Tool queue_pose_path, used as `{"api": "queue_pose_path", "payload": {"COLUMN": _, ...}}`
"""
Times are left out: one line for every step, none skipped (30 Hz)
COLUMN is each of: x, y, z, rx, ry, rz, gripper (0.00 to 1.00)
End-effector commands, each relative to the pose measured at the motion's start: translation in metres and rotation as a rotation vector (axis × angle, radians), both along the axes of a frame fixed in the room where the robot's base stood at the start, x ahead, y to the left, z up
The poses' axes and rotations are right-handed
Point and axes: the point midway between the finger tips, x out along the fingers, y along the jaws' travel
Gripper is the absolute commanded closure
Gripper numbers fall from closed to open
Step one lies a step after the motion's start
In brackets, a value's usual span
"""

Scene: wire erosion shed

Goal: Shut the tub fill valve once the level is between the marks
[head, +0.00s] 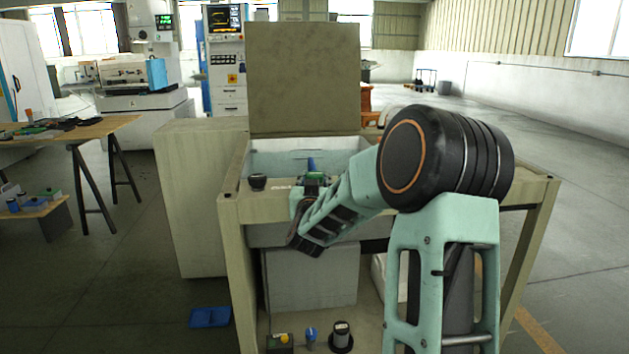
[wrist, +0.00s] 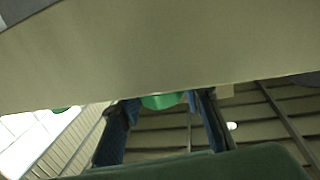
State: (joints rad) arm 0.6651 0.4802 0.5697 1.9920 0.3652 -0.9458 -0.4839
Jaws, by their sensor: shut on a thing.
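The tub (head: 275,163) is pale inside and sits in a beige frame with its lid (head: 303,80) raised. Its water level and the level marks cannot be made out. The handle is against the edge of a beige panel (wrist: 150,60). In the head view my arm mostly hides the gripper.
Several small fittings, one a black one (head: 341,336), are low in front. A blue tray (head: 210,317) lies on the floor at left. A workbench (head: 100,128) stands further left. The floor at right is open.

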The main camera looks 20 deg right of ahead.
Motion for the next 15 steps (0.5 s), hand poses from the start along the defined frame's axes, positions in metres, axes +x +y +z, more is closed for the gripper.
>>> {"api": "queue_pose_path", "payload": {"x": -0.0002, "y": -0.0004, "z": 0.0002, "rx": 0.001, "ry": 0.0, "rz": -0.001, "gripper": 0.91}}
{"api": "queue_pose_path", "payload": {"x": -0.0002, "y": -0.0004, "z": 0.0002, "rx": 0.001, "ry": 0.0, "rz": -0.001, "gripper": 0.91}}
{"api": "queue_pose_path", "payload": {"x": -0.0002, "y": -0.0004, "z": 0.0002, "rx": 0.001, "ry": 0.0, "rz": -0.001, "gripper": 0.91}}
{"api": "queue_pose_path", "payload": {"x": -0.0002, "y": -0.0004, "z": 0.0002, "rx": 0.001, "ry": 0.0, "rz": -0.001, "gripper": 0.91}}
{"api": "queue_pose_path", "payload": {"x": -0.0002, "y": -0.0004, "z": 0.0002, "rx": 0.001, "ry": 0.0, "rz": -0.001, "gripper": 0.66}}
{"api": "queue_pose_path", "payload": {"x": -0.0002, "y": -0.0004, "z": 0.0002, "rx": 0.001, "ry": 0.0, "rz": 0.0, "gripper": 0.61}}
{"api": "queue_pose_path", "payload": {"x": -0.0002, "y": -0.0004, "z": 0.0001, "rx": 0.001, "ry": 0.0, "rz": 0.0, "gripper": 0.58}}
{"api": "queue_pose_path", "payload": {"x": -0.0001, "y": -0.0003, "z": 0.0001, "rx": 0.001, "ry": 0.0, "rz": 0.0, "gripper": 0.55}}
{"api": "queue_pose_path", "payload": {"x": -0.0001, "y": -0.0003, "z": 0.0001, "rx": 0.001, "ry": 0.0, "rz": 0.0, "gripper": 0.5}}
{"api": "queue_pose_path", "payload": {"x": -0.0001, "y": -0.0003, "z": 0.0001, "rx": 0.001, "ry": 0.0, "rz": 0.0, "gripper": 0.48}}
{"api": "queue_pose_path", "payload": {"x": -0.0001, "y": -0.0002, "z": 0.0001, "rx": 0.001, "ry": 0.0, "rz": 0.0, "gripper": 0.48}}
{"api": "queue_pose_path", "payload": {"x": -0.0001, "y": -0.0002, "z": 0.0, "rx": 0.001, "ry": 0.0, "rz": 0.0, "gripper": 0.48}}
{"api": "queue_pose_path", "payload": {"x": -0.0001, "y": -0.0002, "z": 0.0, "rx": 0.001, "ry": 0.0, "rz": 0.0, "gripper": 0.48}}
{"api": "queue_pose_path", "payload": {"x": -0.0001, "y": -0.0002, "z": 0.0, "rx": 0.001, "ry": 0.0, "rz": 0.0, "gripper": 0.48}}
{"api": "queue_pose_path", "payload": {"x": -0.0001, "y": -0.0002, "z": 0.0, "rx": 0.001, "ry": 0.0, "rz": 0.0, "gripper": 0.48}}
